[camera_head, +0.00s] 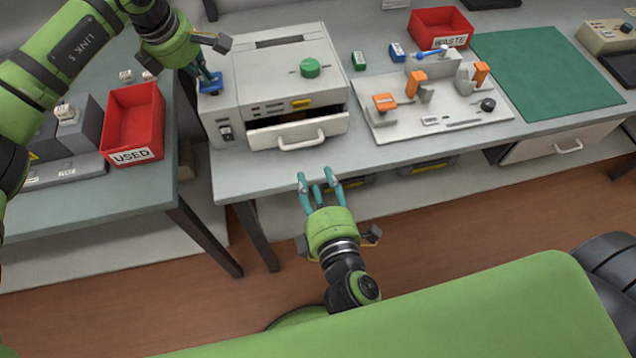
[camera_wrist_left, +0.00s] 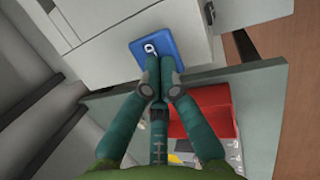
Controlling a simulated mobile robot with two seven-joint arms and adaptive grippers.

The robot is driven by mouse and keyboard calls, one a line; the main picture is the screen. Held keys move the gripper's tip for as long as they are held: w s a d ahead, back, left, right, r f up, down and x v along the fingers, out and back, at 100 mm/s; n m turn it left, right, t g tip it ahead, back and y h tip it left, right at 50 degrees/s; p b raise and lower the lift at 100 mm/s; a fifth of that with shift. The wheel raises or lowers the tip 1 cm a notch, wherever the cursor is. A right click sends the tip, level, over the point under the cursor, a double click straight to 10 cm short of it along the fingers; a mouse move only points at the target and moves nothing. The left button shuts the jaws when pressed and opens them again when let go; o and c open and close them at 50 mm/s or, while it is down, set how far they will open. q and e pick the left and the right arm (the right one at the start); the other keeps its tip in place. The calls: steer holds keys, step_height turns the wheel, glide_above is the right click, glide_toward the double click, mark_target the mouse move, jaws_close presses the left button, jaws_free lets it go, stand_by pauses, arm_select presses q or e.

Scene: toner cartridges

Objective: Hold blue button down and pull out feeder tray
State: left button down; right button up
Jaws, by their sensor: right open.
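The blue button (camera_head: 211,84) is on the top left corner of the grey machine (camera_head: 285,65). My left gripper (camera_head: 207,83) is above it with its fingers together and the tips at the button. In the left wrist view the fingertips (camera_wrist_left: 158,72) meet over the blue button (camera_wrist_left: 152,44), which partly shows beyond them; I cannot tell how far it is pressed. The feeder tray (camera_head: 297,131) is a light drawer at the machine's front, standing out a little with a dark gap above it. My right gripper (camera_head: 319,190) is open and empty, in front of the table edge and below the tray's handle (camera_head: 301,142).
A green knob (camera_head: 310,67) is on the machine's top. A white fixture board (camera_head: 430,105) with orange clamps stands to the right. A red USED bin (camera_head: 134,122) is on the left table. A red WASTE bin (camera_head: 440,27) and green mat (camera_head: 545,75) lie farther right.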

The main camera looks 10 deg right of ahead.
arm_select(q)
steer(key=shift+r+p, duration=1.65)
steer(key=shift+r, duration=1.85)
steer(key=shift+d, duration=0.1)
